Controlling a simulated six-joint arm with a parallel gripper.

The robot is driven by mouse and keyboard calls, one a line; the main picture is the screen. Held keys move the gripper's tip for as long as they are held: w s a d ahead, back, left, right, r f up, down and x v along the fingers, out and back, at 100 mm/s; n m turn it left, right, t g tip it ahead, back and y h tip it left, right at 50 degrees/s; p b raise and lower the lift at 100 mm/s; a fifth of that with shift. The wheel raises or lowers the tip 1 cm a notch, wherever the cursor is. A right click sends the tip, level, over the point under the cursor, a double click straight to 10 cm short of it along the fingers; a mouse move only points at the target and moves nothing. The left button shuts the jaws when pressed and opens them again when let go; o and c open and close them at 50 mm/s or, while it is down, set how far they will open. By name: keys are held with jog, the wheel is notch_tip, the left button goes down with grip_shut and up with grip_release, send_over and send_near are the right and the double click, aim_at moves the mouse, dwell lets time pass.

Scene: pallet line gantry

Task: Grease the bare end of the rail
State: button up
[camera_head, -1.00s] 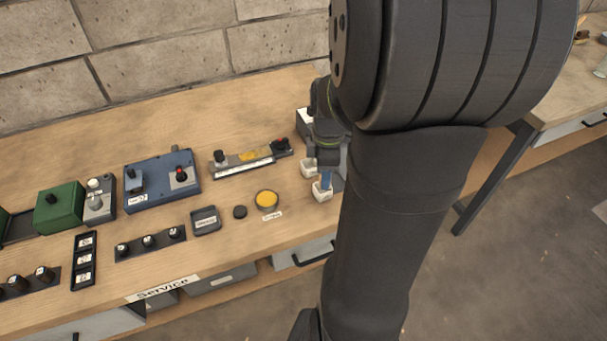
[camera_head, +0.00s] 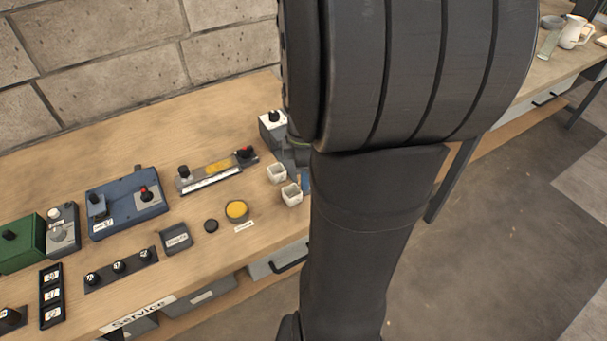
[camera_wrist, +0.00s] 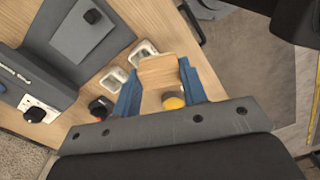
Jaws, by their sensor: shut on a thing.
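The rail (camera_head: 195,178) lies on the bench in the head view, with a yellow patch (camera_head: 217,167) along its middle and right part. Its left stretch looks grey. A dark knob stands at its left end and a red-topped black part (camera_head: 246,154) at its right end. A round pot of yellow grease (camera_head: 236,209) stands in front of the rail.
Two white cups (camera_head: 277,172) (camera_head: 291,194) stand beside my gripper. A white box with a black knob (camera_head: 272,127) is behind them. A blue fixture (camera_head: 125,205), a small dark tray (camera_head: 176,237) and a black disc (camera_head: 211,226) stand to the left. Bench behind the rail is clear.

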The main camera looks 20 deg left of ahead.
jog(key=w+a+f, duration=0.1)
jog(key=w+a, duration=0.4)
jog(key=a, duration=0.8)
jog(key=w+a+f, duration=0.1)
jog(key=w+a, duration=0.4)
jog(key=a, duration=0.8)
jog(key=shift+s+d+f, duration=0.1)
jog(key=shift+f, duration=1.65)
jog(key=shift+s+d+f, duration=0.1)
jog(key=shift+f, duration=1.65)
jog(key=shift+s+a+f, duration=0.1)
jog(key=shift+s+a, duration=0.85)
jog(key=shift+a, duration=0.05)
jog(key=shift+w+d, duration=1)
jog(key=shift+w, duration=0.05)
notch_tip(320, 180, up, 8)
